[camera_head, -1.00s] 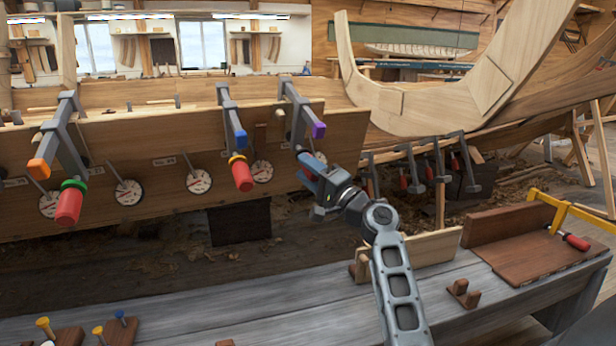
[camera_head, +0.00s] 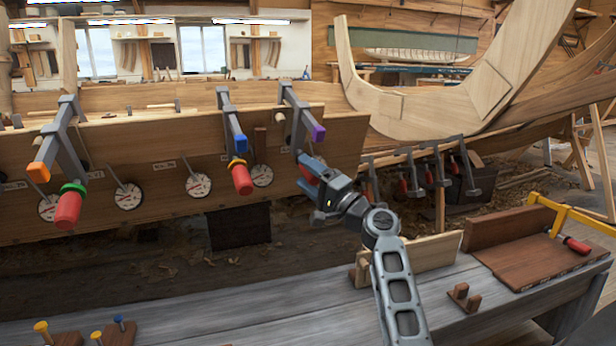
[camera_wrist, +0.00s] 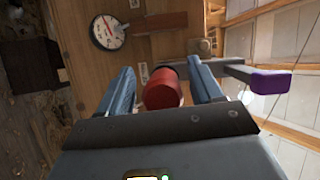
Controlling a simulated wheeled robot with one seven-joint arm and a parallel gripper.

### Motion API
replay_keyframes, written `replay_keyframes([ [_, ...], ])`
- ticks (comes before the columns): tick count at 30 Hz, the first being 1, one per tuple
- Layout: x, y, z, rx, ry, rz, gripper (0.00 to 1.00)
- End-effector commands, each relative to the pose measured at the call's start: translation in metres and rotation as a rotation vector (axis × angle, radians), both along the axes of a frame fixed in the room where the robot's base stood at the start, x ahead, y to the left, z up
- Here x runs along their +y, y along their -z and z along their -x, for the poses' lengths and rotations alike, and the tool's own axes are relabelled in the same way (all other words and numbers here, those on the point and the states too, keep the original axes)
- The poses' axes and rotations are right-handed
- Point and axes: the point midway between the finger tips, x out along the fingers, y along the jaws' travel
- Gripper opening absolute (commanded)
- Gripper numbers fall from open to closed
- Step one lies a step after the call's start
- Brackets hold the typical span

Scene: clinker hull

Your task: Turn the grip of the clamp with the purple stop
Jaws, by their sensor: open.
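The clamp with the purple stop (camera_head: 318,133) is the rightmost of the clamps on the hull plank. Its purple stop also shows at the right in the wrist view (camera_wrist: 271,82). Its red grip (camera_wrist: 162,89) lies between the two blue fingers in the wrist view. My gripper (camera_head: 306,172) is at this clamp's lower end in the head view and hides most of the grip. In the wrist view my gripper (camera_wrist: 160,82) is open around the grip, with a gap on the left side; contact on the right cannot be told.
Another clamp has a blue stop (camera_head: 241,144) and red grip (camera_head: 242,179). One at left has an orange stop (camera_head: 38,172). Several dials (camera_head: 200,185) hang on the plank (camera_head: 130,150). A grey bench (camera_head: 250,310) stands in front.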

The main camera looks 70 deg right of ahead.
Motion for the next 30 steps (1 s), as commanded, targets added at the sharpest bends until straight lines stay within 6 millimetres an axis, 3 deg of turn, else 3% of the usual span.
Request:
replay_keyframes([
  [15,0.022,0.024,0.062,0.002,0.002,-0.001,0.65],
  [30,0.025,0.025,0.069,0.001,0.0,0.0,0.65],
])
